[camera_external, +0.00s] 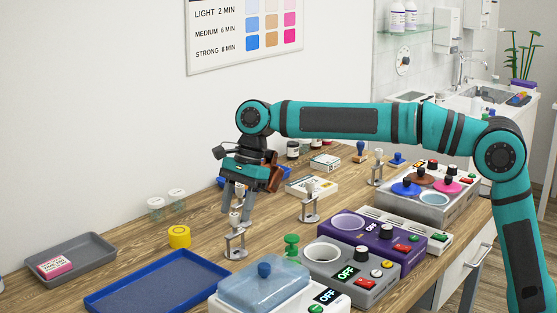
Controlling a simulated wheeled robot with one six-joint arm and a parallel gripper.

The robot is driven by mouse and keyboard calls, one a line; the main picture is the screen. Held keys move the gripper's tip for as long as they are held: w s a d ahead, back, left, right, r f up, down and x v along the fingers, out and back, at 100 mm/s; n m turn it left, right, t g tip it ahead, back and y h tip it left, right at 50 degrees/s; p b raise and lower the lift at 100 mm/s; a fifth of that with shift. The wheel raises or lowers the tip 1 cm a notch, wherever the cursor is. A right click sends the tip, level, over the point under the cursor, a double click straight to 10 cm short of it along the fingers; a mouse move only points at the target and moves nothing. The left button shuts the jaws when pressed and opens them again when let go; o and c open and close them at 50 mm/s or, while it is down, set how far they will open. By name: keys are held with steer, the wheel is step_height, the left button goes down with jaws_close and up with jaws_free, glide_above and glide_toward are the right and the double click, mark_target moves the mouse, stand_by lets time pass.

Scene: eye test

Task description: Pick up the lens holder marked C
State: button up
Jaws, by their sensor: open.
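Several metal lens holders with pale tops stand on the wooden table. One lens holder (235,243) is directly below my gripper. Another lens holder (309,204) stands to its right, and a third lens holder (376,169) is farther back. A pale top also shows between my fingers, and I cannot tell whether it belongs to a separate holder behind. No letter is readable on any holder, so I cannot tell which is C. My gripper (237,208) is open, pointing down, its fingertips around or just above the nearest holder's top. Contact cannot be told.
A blue tray (150,287) and a grey tray (88,247) with a pink box lie left. A yellow roll (179,237) is near. A green knob (291,246) and grey (381,287), purple (405,247) and blue-lidded (235,295) devices stand right. Bare table shows between.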

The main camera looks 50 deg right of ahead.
mark_target(233, 224)
steer(key=shift+s+x, duration=0.2)
steer(key=shift+x, duration=2.4)
steer(key=shift+r, duration=0.1)
jaws_close()
